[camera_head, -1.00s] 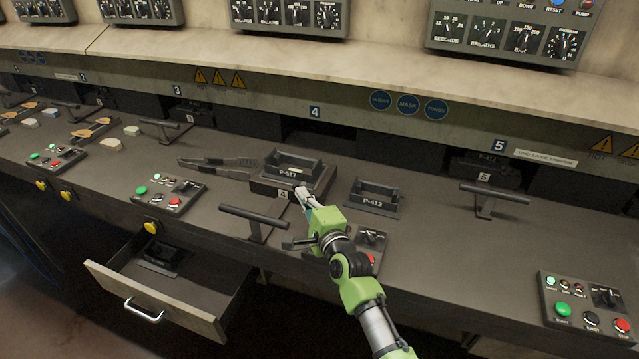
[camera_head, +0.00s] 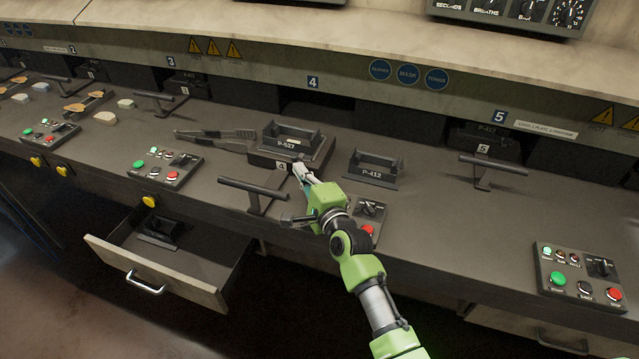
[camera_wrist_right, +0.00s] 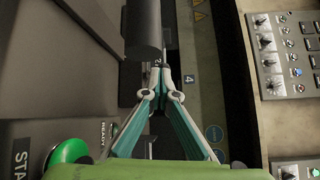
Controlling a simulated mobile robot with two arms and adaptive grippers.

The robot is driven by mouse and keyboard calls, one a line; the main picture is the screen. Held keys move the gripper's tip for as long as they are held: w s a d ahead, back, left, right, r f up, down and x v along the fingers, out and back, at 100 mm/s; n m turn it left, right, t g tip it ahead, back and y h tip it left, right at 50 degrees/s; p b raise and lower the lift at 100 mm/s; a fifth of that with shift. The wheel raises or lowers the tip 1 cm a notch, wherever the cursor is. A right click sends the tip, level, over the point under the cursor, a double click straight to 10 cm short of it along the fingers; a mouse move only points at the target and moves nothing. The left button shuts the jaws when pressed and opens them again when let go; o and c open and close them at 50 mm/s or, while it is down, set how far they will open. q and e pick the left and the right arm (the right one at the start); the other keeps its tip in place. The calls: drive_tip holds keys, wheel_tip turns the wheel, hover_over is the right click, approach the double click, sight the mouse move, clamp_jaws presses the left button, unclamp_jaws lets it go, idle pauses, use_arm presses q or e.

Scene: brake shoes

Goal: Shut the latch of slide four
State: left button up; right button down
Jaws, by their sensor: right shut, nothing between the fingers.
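Slide four (camera_head: 281,166) is pulled out under the station marked 4 and carries a dark fixture (camera_head: 291,141) labelled P-527. My right gripper (camera_head: 299,168) is at the front right corner of slide four, by its number plate; I cannot tell whether it touches. In the right wrist view its fingertips (camera_wrist_right: 160,68) are together and empty, close to a dark rounded bar (camera_wrist_right: 144,30). A T-shaped handle (camera_head: 254,190) stands in front of slide four, left of the gripper. The latch itself cannot be made out clearly. My left gripper is not in view.
A loose fixture labelled P-412 (camera_head: 374,171) stands right of slide four. Dark tongs (camera_head: 216,138) lie to its left. A control box (camera_head: 371,212) is partly hidden behind my arm. An open drawer (camera_head: 190,281) juts out below the bench.

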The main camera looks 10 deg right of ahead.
drive_tip(key=v, duration=1)
drive_tip(key=shift+s+d+r, duration=0.1)
drive_tip(key=shift+s+d, duration=0.1)
drive_tip(key=shift+d, duration=0.05)
